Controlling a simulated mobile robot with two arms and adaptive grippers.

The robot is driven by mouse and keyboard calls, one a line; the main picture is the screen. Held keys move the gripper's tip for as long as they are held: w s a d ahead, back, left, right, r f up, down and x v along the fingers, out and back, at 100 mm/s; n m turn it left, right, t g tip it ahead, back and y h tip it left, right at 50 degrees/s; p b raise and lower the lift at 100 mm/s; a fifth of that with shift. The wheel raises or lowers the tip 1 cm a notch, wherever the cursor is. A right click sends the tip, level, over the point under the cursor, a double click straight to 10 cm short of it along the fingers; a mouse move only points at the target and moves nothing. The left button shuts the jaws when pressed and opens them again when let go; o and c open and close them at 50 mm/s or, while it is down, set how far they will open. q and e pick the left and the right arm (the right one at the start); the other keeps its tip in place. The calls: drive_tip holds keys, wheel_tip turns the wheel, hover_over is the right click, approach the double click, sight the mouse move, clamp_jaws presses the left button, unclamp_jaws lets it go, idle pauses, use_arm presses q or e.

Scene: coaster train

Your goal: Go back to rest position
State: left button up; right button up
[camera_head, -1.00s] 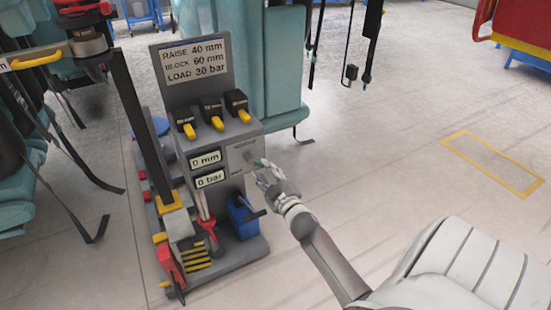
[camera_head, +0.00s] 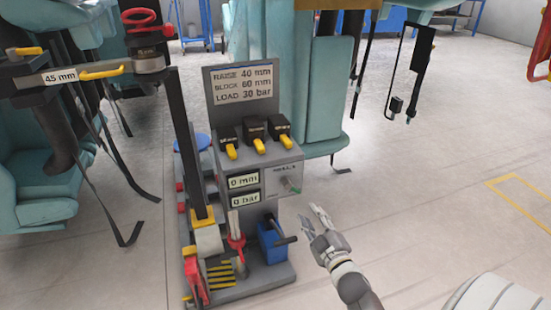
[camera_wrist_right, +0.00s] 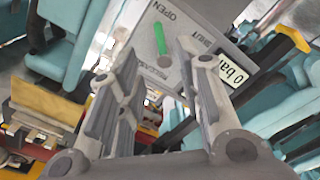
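My right gripper (camera_head: 318,222) is at the lower right of the grey control stand (camera_head: 222,174) in the head view. Its fingers are apart and empty, with a gap to the stand. In the right wrist view the open fingers (camera_wrist_right: 158,65) frame the release panel (camera_wrist_right: 183,38), marked OPEN and SHUT, and its green lever (camera_wrist_right: 159,38). The lever also shows small in the head view (camera_head: 290,186). The displays read 0 mm (camera_head: 243,181) and 0 bar (camera_head: 245,199). My left gripper is out of view.
A dark post (camera_head: 187,145) carries a beam marked 45 mm at the left. Teal seats (camera_head: 40,180) with hanging straps stand left and behind. A blue box with a dark handle (camera_head: 272,243) sits at the stand's foot. Open floor (camera_head: 410,190) lies to the right.

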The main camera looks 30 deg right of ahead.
drive_tip(key=shift+a, duration=0.1)
